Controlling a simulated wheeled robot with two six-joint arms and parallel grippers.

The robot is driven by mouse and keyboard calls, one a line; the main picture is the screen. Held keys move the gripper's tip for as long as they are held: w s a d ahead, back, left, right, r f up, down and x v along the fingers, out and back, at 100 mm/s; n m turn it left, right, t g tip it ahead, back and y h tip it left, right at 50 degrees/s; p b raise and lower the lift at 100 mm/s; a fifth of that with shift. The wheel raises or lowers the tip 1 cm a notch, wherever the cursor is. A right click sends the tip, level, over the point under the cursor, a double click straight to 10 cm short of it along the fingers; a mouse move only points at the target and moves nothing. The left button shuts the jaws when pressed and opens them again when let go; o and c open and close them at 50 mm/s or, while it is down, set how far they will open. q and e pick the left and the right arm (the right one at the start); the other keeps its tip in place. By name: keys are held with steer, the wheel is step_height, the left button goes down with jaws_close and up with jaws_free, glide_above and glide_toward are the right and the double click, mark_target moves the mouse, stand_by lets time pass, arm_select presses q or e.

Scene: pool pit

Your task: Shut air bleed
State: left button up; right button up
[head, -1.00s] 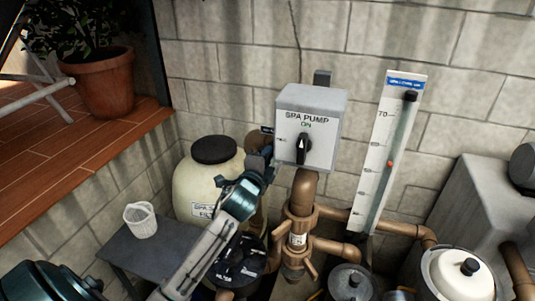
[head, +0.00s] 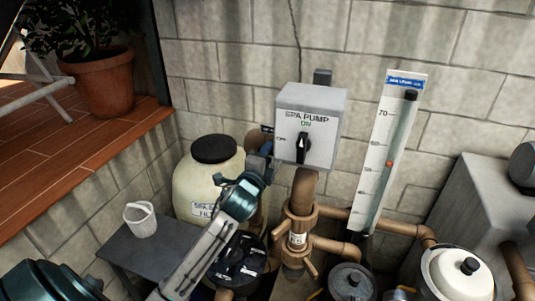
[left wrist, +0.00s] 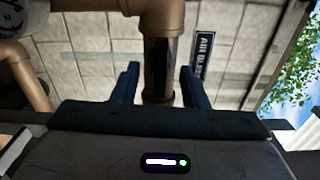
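A dark plate lettered "AIR BLEED" (left wrist: 203,55) is fixed to the block wall in the left wrist view, just right of my fingers. A dark brown upright metal piece (left wrist: 158,68) under a copper pipe shows between the fingertips of my left gripper (left wrist: 160,85). The fingers stand apart on either side of it; I see no clear contact. In the head view my left gripper (head: 260,162) is left of the SPA PUMP switch box, beside the cream filter tank, and hides most of the bleed fitting. My right gripper is out of view.
The SPA PUMP box (head: 309,128) reads ON, close right of the gripper. The cream spa filter tank (head: 200,183) is at its left. Copper pipes with a valve (head: 300,225) stand below the box. A gauge board (head: 385,150) leans right. A white basket (head: 140,220) sits on a grey table.

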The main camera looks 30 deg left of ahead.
arm_select(q)
steer(key=v, duration=0.6)
steer(key=shift+s, duration=0.3)
steer(key=shift+d, duration=0.15)
